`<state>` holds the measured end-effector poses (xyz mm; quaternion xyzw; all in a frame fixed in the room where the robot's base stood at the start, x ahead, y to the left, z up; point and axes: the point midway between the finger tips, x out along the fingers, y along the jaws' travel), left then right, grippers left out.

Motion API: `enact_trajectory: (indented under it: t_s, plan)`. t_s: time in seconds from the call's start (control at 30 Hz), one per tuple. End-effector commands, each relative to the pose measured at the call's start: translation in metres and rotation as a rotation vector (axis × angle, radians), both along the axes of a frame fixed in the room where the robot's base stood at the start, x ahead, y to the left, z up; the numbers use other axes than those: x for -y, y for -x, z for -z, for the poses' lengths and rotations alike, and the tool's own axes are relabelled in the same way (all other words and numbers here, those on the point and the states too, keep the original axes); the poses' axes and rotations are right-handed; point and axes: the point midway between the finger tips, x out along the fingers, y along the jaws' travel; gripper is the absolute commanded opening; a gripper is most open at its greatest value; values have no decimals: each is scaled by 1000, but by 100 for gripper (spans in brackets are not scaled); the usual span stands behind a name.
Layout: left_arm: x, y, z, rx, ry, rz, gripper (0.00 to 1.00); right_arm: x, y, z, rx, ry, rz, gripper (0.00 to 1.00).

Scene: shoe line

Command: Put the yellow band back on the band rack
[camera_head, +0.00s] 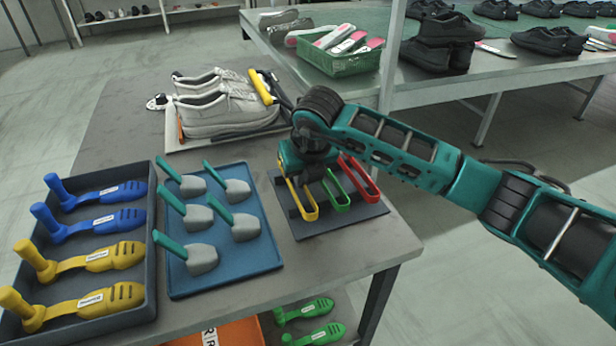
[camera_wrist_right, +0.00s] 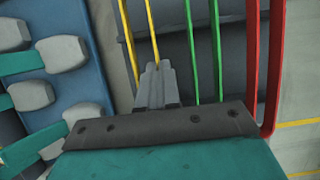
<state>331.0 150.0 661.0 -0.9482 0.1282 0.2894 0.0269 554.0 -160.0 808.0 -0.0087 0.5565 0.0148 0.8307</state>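The yellow band (camera_head: 301,199) is a long narrow loop at the left side of the dark band rack (camera_head: 353,217), left of a green band (camera_head: 336,191) and a red band (camera_head: 358,178). My right gripper (camera_wrist_right: 156,80) reaches over the rack's back edge in the head view. In the wrist view its fingers are close together, with one strand of the yellow band (camera_wrist_right: 151,30) running between the tips. The other strand passes left of the fingers. I cannot tell whether the band rests on the rack; the gripper hides its back end. My left gripper is not in view.
Left of the rack is a blue tray (camera_head: 224,281) with several grey-and-green tools. A dark tray (camera_head: 152,262) holds blue and yellow shoe trees. White shoes (camera_head: 228,115) stand behind. The table's right edge is close to the rack.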

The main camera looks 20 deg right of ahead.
Motion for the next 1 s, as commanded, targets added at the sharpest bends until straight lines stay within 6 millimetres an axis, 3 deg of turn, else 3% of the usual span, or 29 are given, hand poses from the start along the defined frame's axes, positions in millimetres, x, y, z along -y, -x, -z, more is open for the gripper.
enact_trajectory:
  t_s: [0.33, 0.6, 0.87, 1.0]
  plan:
    - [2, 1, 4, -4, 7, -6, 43, 0, 0, 4, 1, 0, 0, 0]
    - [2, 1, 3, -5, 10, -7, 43, 0, 0, 2, 1, 1, 0, 27]
    - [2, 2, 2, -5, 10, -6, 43, 0, 0, 1, 1, 0, 0, 28]
    - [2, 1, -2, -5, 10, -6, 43, 0, 2, -11, 4, 0, 0, 28]
